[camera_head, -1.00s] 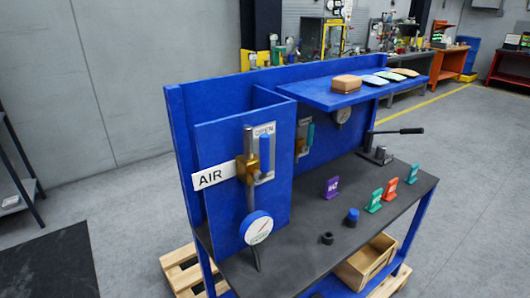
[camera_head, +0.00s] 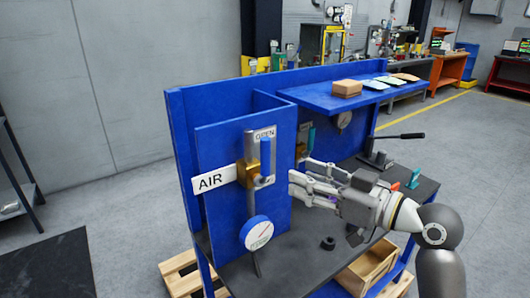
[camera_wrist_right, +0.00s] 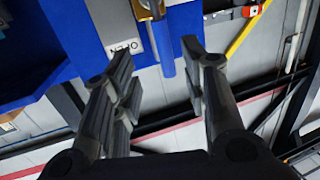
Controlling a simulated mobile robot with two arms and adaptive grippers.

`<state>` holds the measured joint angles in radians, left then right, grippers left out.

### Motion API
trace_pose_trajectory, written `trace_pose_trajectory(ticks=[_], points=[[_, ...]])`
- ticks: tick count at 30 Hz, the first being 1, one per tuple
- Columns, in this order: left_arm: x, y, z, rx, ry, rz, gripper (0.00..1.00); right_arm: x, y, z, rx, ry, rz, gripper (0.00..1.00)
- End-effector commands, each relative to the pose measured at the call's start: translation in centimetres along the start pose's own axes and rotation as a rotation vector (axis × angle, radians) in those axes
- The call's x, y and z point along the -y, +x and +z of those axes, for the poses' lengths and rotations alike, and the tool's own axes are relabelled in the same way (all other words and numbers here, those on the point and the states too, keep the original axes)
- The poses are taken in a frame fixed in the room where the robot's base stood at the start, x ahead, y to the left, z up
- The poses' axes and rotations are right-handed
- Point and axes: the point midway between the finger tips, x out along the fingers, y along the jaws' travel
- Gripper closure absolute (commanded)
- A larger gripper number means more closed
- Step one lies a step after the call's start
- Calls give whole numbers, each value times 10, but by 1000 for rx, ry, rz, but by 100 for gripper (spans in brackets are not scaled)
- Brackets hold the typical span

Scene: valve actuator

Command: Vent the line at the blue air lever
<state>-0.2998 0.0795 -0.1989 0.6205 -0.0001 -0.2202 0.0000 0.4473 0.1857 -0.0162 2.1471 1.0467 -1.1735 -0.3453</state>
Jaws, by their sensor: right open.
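The blue air lever (camera_head: 265,156) stands upright on a brass valve (camera_head: 251,173), beside the AIR sign (camera_head: 211,181) on the blue panel. A grey plate marked OPEN (camera_head: 264,134) is behind the lever's top. A white-faced gauge (camera_head: 257,232) hangs below the valve. My right gripper (camera_head: 298,174) is open and empty, to the right of the lever and apart from it, its fingers pointing left at the panel. In the right wrist view, the blue lever (camera_wrist_right: 166,55) shows beyond and between the open fingers (camera_wrist_right: 160,55). My left gripper is not in view.
A second valve with a teal lever (camera_head: 311,138) is behind my right fingers. A shelf (camera_head: 310,98) with a box (camera_head: 347,88) overhangs the bench at the back. A black ring (camera_head: 327,243) lies on the dark bench top (camera_head: 290,265). A pump handle (camera_head: 400,135) sticks out at the right.

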Motion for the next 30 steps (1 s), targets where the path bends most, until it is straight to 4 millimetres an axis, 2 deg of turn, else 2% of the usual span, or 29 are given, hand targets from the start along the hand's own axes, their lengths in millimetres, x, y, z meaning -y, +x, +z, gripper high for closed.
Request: trace_pose_trajectory(ticks=[1, 3, 6, 11, 21, 30], points=[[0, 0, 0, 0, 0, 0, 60, 0, 0, -11, -22, -10, -10, 60], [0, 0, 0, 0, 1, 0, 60, 0, 1, -20, -41, -17, -20, 60], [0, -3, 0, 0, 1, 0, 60, 1, 6, -25, -51, -16, -26, 60], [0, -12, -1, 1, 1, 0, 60, 2, 27, -27, -50, -13, -27, 60], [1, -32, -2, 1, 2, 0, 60, 3, 88, -29, -48, -13, -25, 60], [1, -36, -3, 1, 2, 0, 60, 3, 108, -27, -47, -17, -23, 60]])
